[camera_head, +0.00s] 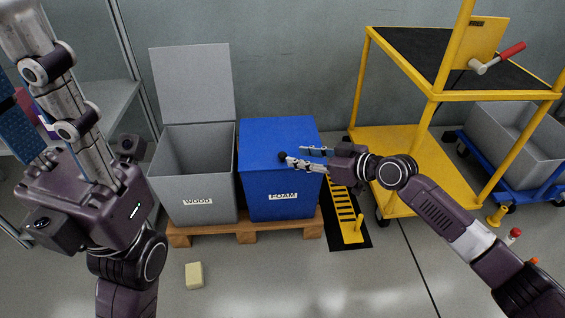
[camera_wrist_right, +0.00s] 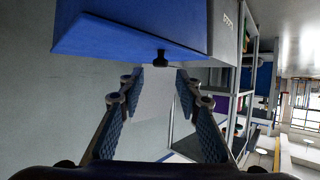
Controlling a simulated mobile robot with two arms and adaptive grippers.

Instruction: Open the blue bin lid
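The blue bin (camera_head: 282,190), labelled FOAM, stands on a wooden pallet with its blue lid (camera_head: 262,134) closed. The lid also shows from close by in the right wrist view (camera_wrist_right: 130,32). A black knob (camera_wrist_right: 161,57) sticks out from the lid's edge. My right gripper (camera_head: 301,157) is at the lid's front edge, pointing left. In the right wrist view its two fingers (camera_wrist_right: 158,82) are spread, with the knob just beyond the tips and nothing held. My left gripper (camera_head: 65,105) is raised at the left, away from the bin; its fingertips are not clearly shown.
A grey bin (camera_head: 194,180) labelled WOOD stands left of the blue bin, its lid (camera_head: 192,84) up. A yellow cart (camera_head: 432,96) stands at the right. A pale block (camera_head: 194,275) lies on the floor in front of the pallet (camera_head: 205,234). The front floor is mostly clear.

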